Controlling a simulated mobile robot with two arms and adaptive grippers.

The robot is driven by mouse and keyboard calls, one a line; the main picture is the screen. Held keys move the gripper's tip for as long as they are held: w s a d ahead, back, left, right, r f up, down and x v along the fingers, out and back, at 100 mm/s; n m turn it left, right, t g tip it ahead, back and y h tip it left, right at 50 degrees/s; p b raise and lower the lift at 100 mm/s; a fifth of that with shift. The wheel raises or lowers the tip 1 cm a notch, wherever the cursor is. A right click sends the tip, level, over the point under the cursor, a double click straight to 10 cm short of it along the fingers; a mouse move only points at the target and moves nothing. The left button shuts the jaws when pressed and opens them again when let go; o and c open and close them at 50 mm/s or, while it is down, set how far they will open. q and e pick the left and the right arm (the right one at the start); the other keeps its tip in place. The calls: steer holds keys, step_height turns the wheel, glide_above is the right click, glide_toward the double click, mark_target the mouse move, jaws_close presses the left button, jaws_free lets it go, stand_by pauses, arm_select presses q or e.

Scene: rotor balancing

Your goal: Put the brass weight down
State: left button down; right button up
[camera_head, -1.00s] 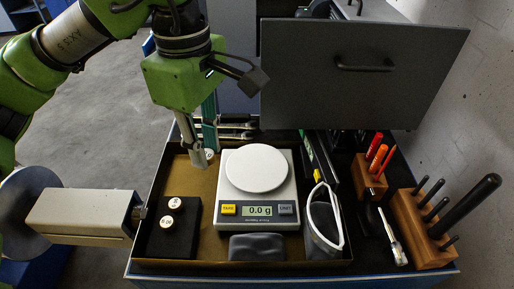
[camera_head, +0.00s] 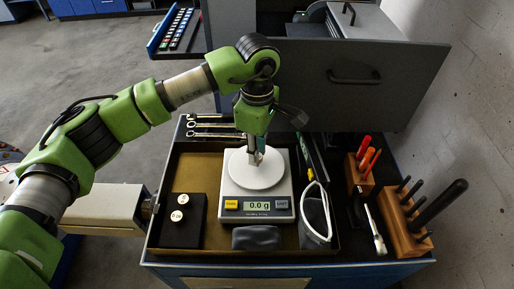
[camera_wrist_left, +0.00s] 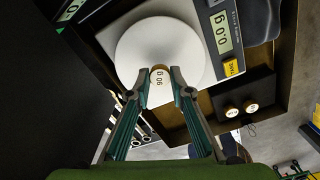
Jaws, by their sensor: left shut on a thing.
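My left gripper (camera_head: 257,158) is over the white round pan of the scale (camera_head: 243,206). In the left wrist view its two fingers (camera_wrist_left: 160,88) are shut on a small brass weight (camera_wrist_left: 159,75) marked 90 g. The weight is over the pan (camera_wrist_left: 150,45), near its edge in that view. I cannot tell whether it touches the pan. The scale display (camera_head: 257,205) reads 0.0 g. In the head view the fingertips mostly hide the weight. My right gripper is not in view.
A black block (camera_head: 185,236) holds two other weights (camera_head: 182,199), left of the scale in the brown tray (camera_head: 185,172). A dark pouch (camera_head: 256,238) lies in front and a white-rimmed case (camera_head: 314,212) to the right. Wooden tool holders (camera_head: 403,225) stand farther right.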

arm_select(q)
steer(key=shift+f+p, duration=0.3)
steer(key=shift+f, duration=0.4)
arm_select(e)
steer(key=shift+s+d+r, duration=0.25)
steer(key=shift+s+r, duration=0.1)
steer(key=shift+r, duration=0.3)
arm_select(q)
steer(key=shift+f+b, duration=0.15)
steer(key=shift+b, duration=0.15)
steer(key=c, duration=1.8)
jaws_free()
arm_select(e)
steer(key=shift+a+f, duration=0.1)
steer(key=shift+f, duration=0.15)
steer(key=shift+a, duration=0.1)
